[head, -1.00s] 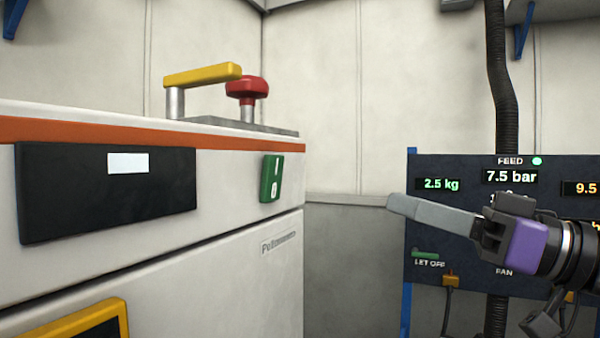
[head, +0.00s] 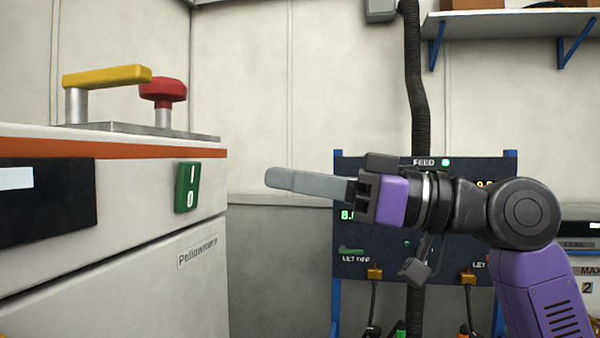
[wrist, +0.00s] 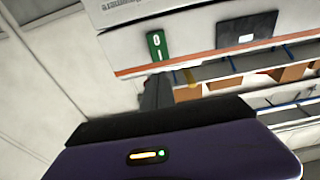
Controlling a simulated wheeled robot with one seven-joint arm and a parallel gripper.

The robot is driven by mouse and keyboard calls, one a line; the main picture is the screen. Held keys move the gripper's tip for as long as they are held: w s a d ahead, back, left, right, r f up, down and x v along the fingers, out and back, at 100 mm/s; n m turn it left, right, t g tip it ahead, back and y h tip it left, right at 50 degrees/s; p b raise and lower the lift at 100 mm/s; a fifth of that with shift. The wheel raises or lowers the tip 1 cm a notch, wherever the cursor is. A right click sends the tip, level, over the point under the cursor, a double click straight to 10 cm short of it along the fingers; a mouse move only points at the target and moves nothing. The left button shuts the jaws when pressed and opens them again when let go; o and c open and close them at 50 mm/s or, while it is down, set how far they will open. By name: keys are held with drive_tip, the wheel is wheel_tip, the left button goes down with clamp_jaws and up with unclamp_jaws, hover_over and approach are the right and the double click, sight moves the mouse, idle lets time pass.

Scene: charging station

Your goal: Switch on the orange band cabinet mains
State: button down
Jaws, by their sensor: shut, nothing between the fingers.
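The white cabinet with the orange band (head: 120,149) stands at the left of the head view. Its green rocker switch (head: 187,187), marked I and O, is on the front face near the right edge, just below the band. The switch also shows in the wrist view (wrist: 156,46); which side is pressed in I cannot tell. My gripper (head: 272,179) is shut and empty. Its fingers point left toward the switch, and in the head view a gap lies between them. In the wrist view the fingertips (wrist: 156,90) appear just below the switch.
On the cabinet top are a yellow handle (head: 106,76) and a red knob (head: 163,90). A dark display panel (head: 60,205) is left of the switch. Behind my arm stands a dark board (head: 350,265) with readouts and hanging cables. A black hose (head: 416,90) runs down the wall.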

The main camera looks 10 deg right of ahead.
sight(195, 162)
drive_tip(key=p+x, duration=0.3)
drive_tip(key=x, duration=0.6)
drive_tip(key=shift+w+a, duration=0.1)
drive_tip(key=shift+a, duration=0.25)
drive_tip(key=shift+w+a+r, duration=0.1)
drive_tip(key=shift+a+r, duration=0.1)
drive_tip(key=shift+a, duration=0.25)
drive_tip(key=shift+d, duration=0.15)
